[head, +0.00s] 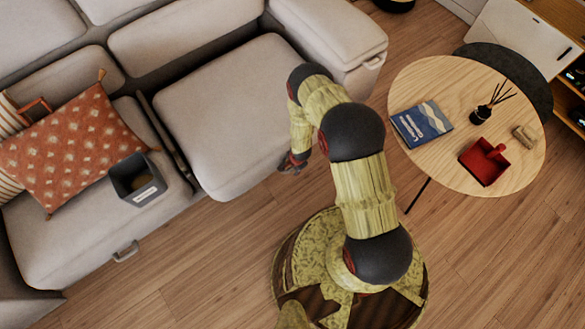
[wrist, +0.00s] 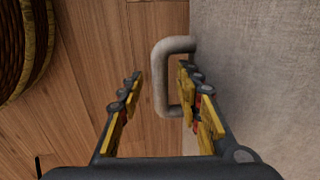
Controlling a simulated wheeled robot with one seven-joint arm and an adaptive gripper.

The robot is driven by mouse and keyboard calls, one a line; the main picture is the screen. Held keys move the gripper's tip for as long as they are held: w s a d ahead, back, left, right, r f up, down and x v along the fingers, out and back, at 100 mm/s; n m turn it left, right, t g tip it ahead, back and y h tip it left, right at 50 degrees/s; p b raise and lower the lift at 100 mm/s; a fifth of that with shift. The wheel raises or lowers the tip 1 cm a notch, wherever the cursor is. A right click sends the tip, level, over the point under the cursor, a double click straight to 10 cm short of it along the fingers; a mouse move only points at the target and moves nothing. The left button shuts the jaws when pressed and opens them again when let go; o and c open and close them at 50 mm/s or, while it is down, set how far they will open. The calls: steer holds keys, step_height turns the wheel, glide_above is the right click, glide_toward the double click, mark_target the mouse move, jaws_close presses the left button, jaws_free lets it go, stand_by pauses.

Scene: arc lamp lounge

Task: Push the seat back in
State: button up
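The light grey sofa seat (head: 225,105) on the right is slid forward, its front edge standing out past the left seat (head: 75,235). My gripper (head: 292,163) is at the front right side of this seat in the head view. In the wrist view my gripper (wrist: 160,75) is open, with a pale U-shaped handle (wrist: 160,80) on the seat's grey front (wrist: 255,70). The handle's bar lies between the two fingers in the picture. The right finger overlaps the loop's gap; I cannot tell whether it is inside. In the head view this handle is hidden.
A round wooden table (head: 430,85) stands to the right with a blue book (head: 421,124), a red dustpan-like tray (head: 484,162) and a reed diffuser (head: 481,114). A grey bin (head: 137,180) and an orange pillow (head: 75,140) rest on the left seat. Wooden floor (head: 200,270) is clear in front.

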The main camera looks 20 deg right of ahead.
steer(key=shift+c, duration=0.5)
steer(key=c, duration=0.8)
jaws_close()
